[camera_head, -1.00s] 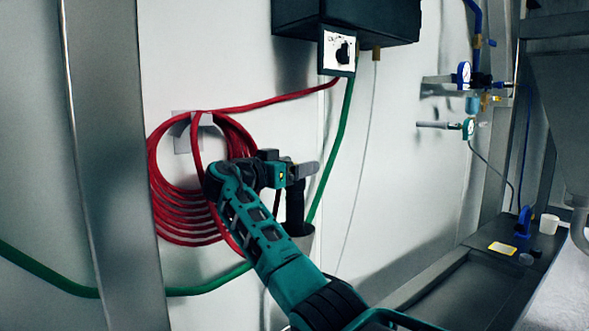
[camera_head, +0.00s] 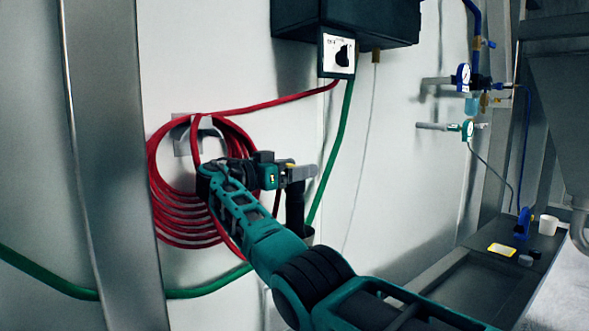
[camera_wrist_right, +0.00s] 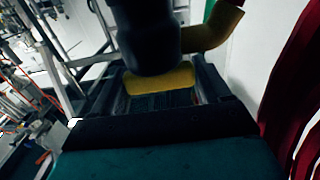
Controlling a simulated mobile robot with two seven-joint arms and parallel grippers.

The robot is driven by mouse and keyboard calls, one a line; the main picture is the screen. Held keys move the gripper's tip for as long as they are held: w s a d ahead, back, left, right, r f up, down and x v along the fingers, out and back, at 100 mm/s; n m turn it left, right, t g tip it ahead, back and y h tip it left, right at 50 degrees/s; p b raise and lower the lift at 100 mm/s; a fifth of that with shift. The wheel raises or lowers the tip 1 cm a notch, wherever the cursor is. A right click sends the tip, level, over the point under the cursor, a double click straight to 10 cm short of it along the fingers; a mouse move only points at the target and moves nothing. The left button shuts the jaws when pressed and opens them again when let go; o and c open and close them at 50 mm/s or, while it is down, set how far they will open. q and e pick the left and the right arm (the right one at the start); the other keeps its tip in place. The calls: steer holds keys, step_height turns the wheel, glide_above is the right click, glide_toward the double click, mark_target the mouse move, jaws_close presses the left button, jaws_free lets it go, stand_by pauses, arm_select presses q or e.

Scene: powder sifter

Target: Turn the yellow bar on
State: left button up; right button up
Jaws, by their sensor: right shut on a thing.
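My right gripper (camera_head: 296,172) is at the wall, beside the coiled red hose, at the top of an upright black cylinder (camera_head: 295,205). In the right wrist view a yellow bar (camera_wrist_right: 160,80) lies across between the two fingers of my right gripper (camera_wrist_right: 160,95), which is shut on it. A bent yellow piece (camera_wrist_right: 215,32) shows to the right of the dark, rounded body (camera_wrist_right: 145,35) in front of the fingers. Whether both yellow parts are one piece is hidden behind that body. In the head view only a speck of yellow shows at the gripper. My left gripper is not in view.
The red hose (camera_head: 163,205) hangs coiled on the wall. A green hose (camera_head: 341,135) runs down from a dark box (camera_head: 345,18) with a black knob (camera_head: 343,55). A metal post (camera_head: 115,150) stands at left. Gauges (camera_head: 463,77) and a dark bench (camera_head: 470,290) are at right.

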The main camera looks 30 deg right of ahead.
steer(key=o, duration=1)
steer(key=a, duration=0.7)
steer(key=shift+s+a, duration=0.25)
